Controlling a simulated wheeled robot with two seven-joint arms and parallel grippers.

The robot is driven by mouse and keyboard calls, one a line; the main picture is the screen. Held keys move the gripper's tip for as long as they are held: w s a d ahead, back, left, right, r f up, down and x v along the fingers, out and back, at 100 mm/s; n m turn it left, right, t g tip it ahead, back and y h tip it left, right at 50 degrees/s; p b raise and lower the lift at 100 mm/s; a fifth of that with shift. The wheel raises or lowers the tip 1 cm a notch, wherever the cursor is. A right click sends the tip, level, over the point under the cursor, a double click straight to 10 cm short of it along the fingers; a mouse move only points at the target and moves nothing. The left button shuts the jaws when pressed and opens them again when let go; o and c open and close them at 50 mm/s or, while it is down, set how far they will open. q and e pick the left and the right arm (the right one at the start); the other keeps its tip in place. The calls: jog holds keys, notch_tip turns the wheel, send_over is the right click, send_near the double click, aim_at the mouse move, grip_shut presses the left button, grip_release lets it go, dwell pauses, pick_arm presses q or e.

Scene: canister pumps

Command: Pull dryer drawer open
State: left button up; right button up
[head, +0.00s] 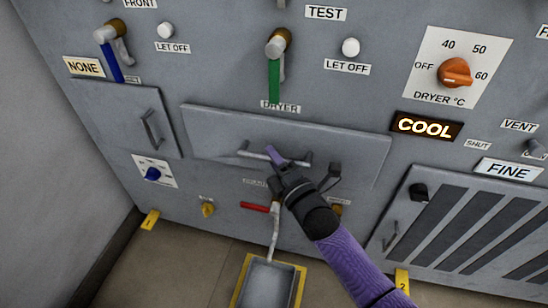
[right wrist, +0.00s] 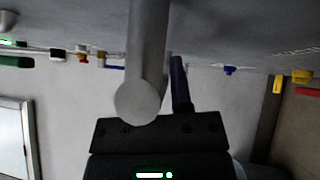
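The dryer drawer (head: 350,147) is a wide grey front panel under the DRYER label, and it looks flush with the cabinet face. Its bar handle (head: 301,159) is mid-panel. My left gripper is out of view.
Above are a green-handled lever (head: 274,80), an orange dial (head: 455,73) and a lit COOL sign (head: 424,127). Below the drawer are a red handle (head: 255,207) and a grey pan (head: 268,284) on the floor. A smaller hatch (head: 120,115) is left.

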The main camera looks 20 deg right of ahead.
grip_shut()
dwell(0.8)
dwell(0.4)
